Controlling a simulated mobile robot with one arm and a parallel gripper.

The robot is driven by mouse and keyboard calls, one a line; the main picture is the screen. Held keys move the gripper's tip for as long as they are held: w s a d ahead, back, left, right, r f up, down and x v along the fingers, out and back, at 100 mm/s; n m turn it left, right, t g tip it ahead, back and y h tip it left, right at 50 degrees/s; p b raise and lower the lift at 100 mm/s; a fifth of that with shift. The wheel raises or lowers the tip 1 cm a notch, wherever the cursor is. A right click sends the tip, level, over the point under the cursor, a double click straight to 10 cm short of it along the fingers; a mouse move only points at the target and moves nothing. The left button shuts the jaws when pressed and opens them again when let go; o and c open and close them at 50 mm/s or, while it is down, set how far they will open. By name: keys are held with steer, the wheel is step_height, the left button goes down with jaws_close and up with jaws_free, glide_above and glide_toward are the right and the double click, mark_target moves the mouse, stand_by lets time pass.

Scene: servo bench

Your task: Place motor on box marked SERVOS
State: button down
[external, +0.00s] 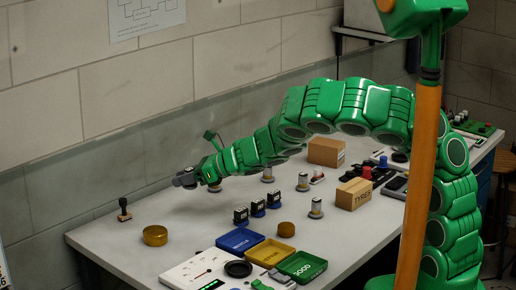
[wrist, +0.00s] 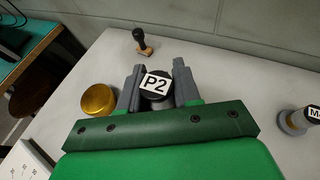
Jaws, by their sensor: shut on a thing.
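My gripper (external: 187,179) is held out over the far left part of the bench, above its surface. In the wrist view my gripper (wrist: 157,83) is shut on a round black-topped part (wrist: 156,85) with a white label reading P2. A silver, motor-like cylinder (wrist: 294,121) with a label starting with M stands at the right there. Several silver cylinders stand on the bench, one at the middle (external: 303,182) and one nearer (external: 316,208). One cardboard box (external: 352,196) reads TYRES. Another cardboard box (external: 326,151) stands behind; I cannot read its marking.
A rubber stamp (external: 124,211) and a gold tin (external: 155,236) stand near the left end. Blue (external: 240,241), yellow (external: 270,253) and green (external: 302,267) trays lie at the front. Several small blue-and-black parts (external: 241,216) stand behind them. The bench's left end is mostly clear.

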steer(key=w+d+r+m+t+h, duration=0.1)
steer(key=w+d+r+t, duration=0.15)
steer(key=w+d, duration=0.7)
steer(key=w+d+r+m+t, duration=0.1)
steer(key=w+d+r, duration=0.45)
steer(key=d, duration=0.75)
steer(key=w+d+r+m+t+h, duration=0.1)
steer(key=w+d+m, duration=0.15)
steer(key=d, duration=1.15)
steer(key=w+d+r+m+t+h, duration=0.15)
steer(key=w+d, duration=0.25)
steer(key=d, duration=0.9)
glide_above(331, 143)
steer(key=shift+n+y, duration=0.35)
steer(key=shift+n, duration=0.05)
steer(key=shift+s+a+f, duration=0.1)
steer(key=shift+a+f, duration=0.05)
steer(key=shift+f, duration=4.7)
steer(key=shift+f+g, duration=0.3)
steer(key=shift+f, duration=1.2)
steer(key=shift+f, duration=0.15)
